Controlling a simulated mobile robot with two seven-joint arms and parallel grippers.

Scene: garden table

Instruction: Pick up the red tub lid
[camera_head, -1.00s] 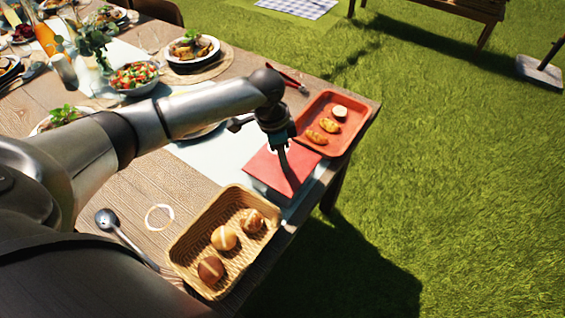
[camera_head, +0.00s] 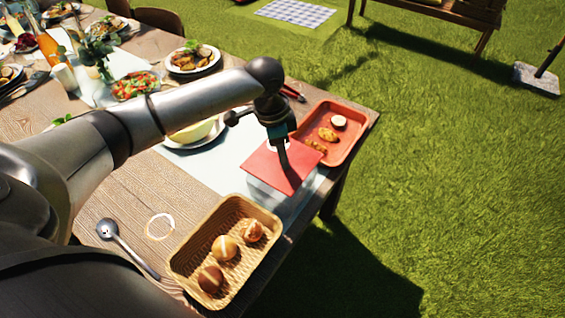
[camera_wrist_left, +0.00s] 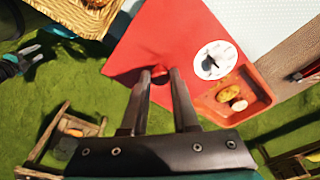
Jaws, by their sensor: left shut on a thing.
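The red tub lid (camera_head: 268,162) is a flat red square above a pale tub (camera_head: 268,193) near the table's right edge. It looks raised a little over the tub, whose side shows below it. My left gripper (camera_head: 284,163) comes down over the lid and is shut on its small red knob. In the left wrist view, the gripper's fingers (camera_wrist_left: 160,82) stand on either side of the knob, and the lid (camera_wrist_left: 165,35) fills the middle. A dark gripper-like shape at that view's left edge seems to be my right gripper (camera_wrist_left: 28,55); its jaw state is unclear.
A wicker basket (camera_head: 178,262) with bread rolls stands in front of the tub. A red-orange tray (camera_head: 349,143) with food stands behind it. A ladle (camera_head: 128,248) lies left of the basket. Plates and a salad bowl (camera_head: 135,86) fill the far left. Grass lies right of the table.

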